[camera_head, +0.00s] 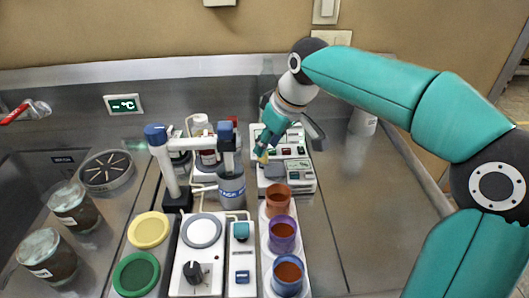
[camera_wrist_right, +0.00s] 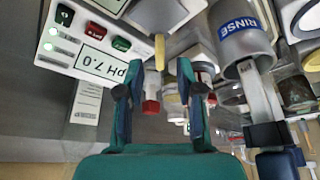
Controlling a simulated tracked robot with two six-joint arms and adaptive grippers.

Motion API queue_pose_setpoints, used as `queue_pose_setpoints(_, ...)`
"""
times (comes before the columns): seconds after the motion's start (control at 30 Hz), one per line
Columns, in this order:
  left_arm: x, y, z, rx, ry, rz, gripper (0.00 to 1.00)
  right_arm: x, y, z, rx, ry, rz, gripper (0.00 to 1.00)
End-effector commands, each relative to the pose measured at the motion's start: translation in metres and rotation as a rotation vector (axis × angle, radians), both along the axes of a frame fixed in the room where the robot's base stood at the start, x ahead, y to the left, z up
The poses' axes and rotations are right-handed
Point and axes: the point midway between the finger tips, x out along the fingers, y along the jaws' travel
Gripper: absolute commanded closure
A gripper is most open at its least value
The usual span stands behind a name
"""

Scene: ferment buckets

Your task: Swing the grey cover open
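The grey cover (camera_head: 275,171) is a small flat square on the white panel device at the middle of the counter, and looks shut. It also shows at the top of the right wrist view (camera_wrist_right: 155,14), partly cut off. A yellow tab (camera_wrist_right: 160,50) sticks out from its edge towards my right gripper (camera_wrist_right: 160,70). That gripper is open, with its two teal fingers on either side of the tab's line. The tab's end is near the fingertips, with clear gaps at both sides. In the head view my right gripper (camera_head: 266,143) reaches down by the cover. My left gripper is not in view.
The pH 7.0 display (camera_wrist_right: 100,55) and coloured buttons sit beside the cover. A RINSE cup (camera_head: 231,186) and a white stand with a blue top (camera_head: 156,135) are to the left. Coloured cups (camera_head: 283,232) stand in front.

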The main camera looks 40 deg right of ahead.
Motion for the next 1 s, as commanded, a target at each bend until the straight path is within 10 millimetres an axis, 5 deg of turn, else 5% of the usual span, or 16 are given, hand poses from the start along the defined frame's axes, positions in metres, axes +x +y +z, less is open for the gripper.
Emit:
queue_pose_setpoints(0.2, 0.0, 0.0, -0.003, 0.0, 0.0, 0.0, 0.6, 0.01, 0.002, -0.026, 0.0, 0.002, -0.001, 0.64)
queue_pose_setpoints(0.6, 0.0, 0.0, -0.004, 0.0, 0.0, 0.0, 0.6, 0.012, 0.002, -0.032, -0.001, 0.0, -0.001, 0.64)
queue_pose_setpoints(0.83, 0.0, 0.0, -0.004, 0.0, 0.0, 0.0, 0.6, 0.012, 0.002, -0.032, 0.0, 0.0, -0.002, 1.0)
queue_pose_setpoints(1.0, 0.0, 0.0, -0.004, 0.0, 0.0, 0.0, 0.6, 0.012, 0.002, -0.032, 0.0, 0.0, -0.002, 1.0)
